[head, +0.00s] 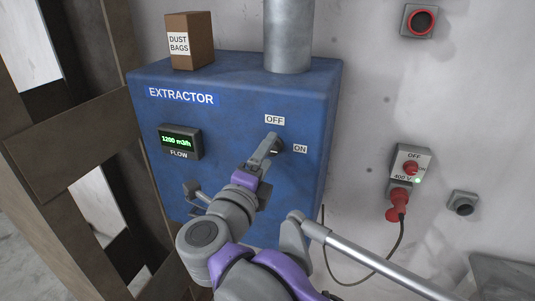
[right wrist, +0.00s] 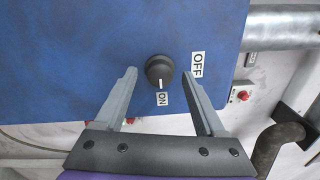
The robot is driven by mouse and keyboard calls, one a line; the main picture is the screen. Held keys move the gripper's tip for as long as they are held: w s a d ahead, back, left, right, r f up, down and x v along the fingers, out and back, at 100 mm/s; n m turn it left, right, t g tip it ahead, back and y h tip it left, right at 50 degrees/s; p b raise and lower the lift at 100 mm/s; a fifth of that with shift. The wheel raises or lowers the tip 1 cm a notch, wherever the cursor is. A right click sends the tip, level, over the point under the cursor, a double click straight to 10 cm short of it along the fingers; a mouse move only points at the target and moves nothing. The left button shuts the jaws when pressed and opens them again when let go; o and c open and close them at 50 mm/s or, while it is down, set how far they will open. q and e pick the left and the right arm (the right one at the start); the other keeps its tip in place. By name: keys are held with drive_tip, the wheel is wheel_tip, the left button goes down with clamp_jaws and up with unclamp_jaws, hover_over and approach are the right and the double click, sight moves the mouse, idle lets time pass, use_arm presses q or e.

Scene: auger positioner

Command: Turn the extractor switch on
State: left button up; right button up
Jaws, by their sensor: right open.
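The extractor (head: 230,113) is a blue box on the wall, with OFF and ON labels. Its switch is a round black knob (right wrist: 159,69), partly hidden by my right gripper in the head view. In the right wrist view the knob's white mark points toward the ON label (right wrist: 162,98), away from the OFF label (right wrist: 197,64). My right gripper (head: 271,145) is open in front of the knob. In the right wrist view its fingers stand apart on either side below the knob, with gaps visible. The flow display (head: 179,140) reads 1200 m3/h in green. I cannot identify my left gripper.
A dust bags box (head: 190,42) and a metal duct (head: 288,35) stand on top of the extractor. A red plug switch box (head: 409,168) with a cable is on the wall at right. Wooden beams (head: 75,130) fill the left side.

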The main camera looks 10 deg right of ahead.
use_arm(q)
drive_tip(key=shift+s+f+b, duration=0.3)
drive_tip(key=shift+f+b, duration=0.05)
drive_tip(key=shift+f, duration=0.25)
drive_tip(key=shift+s+f+b, duration=0.25)
drive_tip(key=shift+f+b, duration=0.1)
drive_tip(key=shift+f, duration=0.2)
use_arm(e)
drive_tip(key=v, duration=1)
